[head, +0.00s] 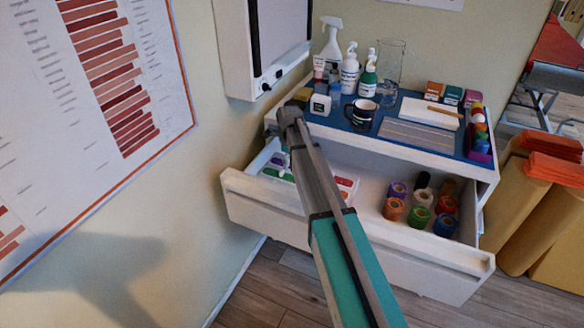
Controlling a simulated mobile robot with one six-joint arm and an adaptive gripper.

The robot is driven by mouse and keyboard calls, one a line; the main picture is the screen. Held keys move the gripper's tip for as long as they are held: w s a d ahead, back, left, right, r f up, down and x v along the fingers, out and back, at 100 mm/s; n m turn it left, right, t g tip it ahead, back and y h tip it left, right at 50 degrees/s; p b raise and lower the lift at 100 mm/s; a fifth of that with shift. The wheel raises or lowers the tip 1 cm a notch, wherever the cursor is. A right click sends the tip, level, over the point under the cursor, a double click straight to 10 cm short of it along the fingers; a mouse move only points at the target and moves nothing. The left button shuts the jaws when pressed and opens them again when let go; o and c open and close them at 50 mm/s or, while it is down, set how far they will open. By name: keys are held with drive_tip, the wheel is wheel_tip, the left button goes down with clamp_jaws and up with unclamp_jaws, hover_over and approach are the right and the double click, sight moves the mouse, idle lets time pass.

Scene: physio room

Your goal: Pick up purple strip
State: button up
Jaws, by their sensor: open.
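I cannot clearly make out a separate purple strip. A long purple piece (479,155) with several coloured round pieces along it lies at the right end of the cabinet's blue top. A purple roll (398,189) stands in the right part of the open drawer (355,245), among several coloured rolls. My arm reaches from the bottom edge over the drawer, its dark end joint above the drawer's left part. My gripper's fingers do not show; the arm hides what is below it. The arm also covers part of the drawer's left contents.
Bottles, a dark mug (362,114), a glass beaker (390,68) and a grey flat board (418,136) crowd the cabinet top. A white wall box (265,45) hangs close behind my arm's end. Yellow rolls (520,205) stand to the right. The floor in front is clear.

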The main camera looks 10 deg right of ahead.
idle(0.4)
drive_tip(key=c, duration=0.8)
